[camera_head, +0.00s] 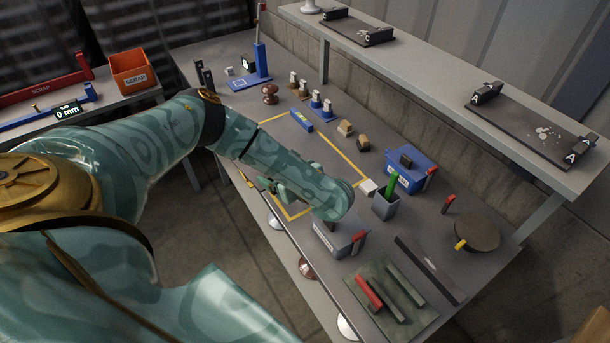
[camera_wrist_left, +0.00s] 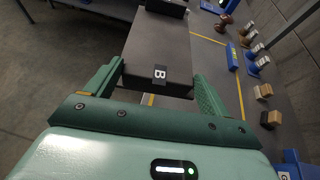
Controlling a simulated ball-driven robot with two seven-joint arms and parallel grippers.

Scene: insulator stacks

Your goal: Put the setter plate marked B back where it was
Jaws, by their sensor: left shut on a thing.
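The setter plate marked B (camera_wrist_left: 160,42) is a flat dark grey slab with a white-on-black B label on its near end. A dark block stands on its far end. My left gripper (camera_wrist_left: 157,86) is shut on the near end of this plate, with a green finger along each side. In the head view, my left forearm reaches over the bench, and the held plate cannot be made out. A setter plate marked A (camera_head: 528,128) lies on the upper shelf at the right. My right gripper is not in view.
The upper shelf (camera_head: 430,75) has bare room between its two plates. A yellow outline (camera_head: 343,157) marks the bench. Small insulators (camera_head: 315,101), a blue bar (camera_head: 301,121), tan blocks (camera_head: 345,128), a blue box (camera_head: 410,175) and a grey cup (camera_head: 385,207) stand around it.

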